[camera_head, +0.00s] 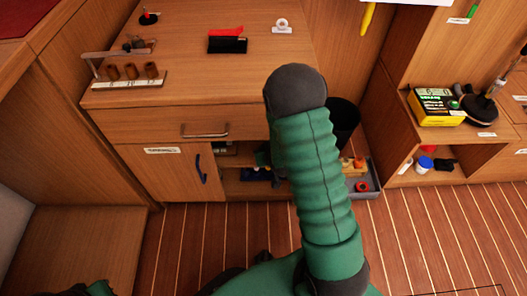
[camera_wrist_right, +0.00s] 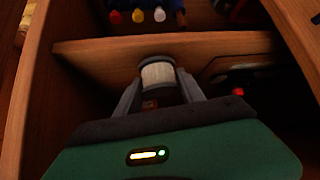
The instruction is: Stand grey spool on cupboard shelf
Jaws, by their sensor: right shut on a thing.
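A grey spool (camera_wrist_right: 158,75) with a pale winding shows in the right wrist view, between the fingertips of my right gripper (camera_wrist_right: 158,88). The gripper is shut on it, in front of the cupboard shelf (camera_wrist_right: 95,48). I cannot tell whether the spool touches the shelf. In the head view the open cupboard bay (camera_head: 235,173) is under the counter, and my right arm hides the spool and most of the gripper. My left gripper is not in view; only a bit of green arm shows at the bottom left.
In the right wrist view, several coloured ends (camera_wrist_right: 138,15) sit beyond the shelf, and a red item (camera_wrist_right: 238,91) is at the right. In the head view a closed cupboard door (camera_head: 175,175) is left of the bay. A black bin (camera_head: 343,122) and grey tray (camera_head: 372,178) stand right.

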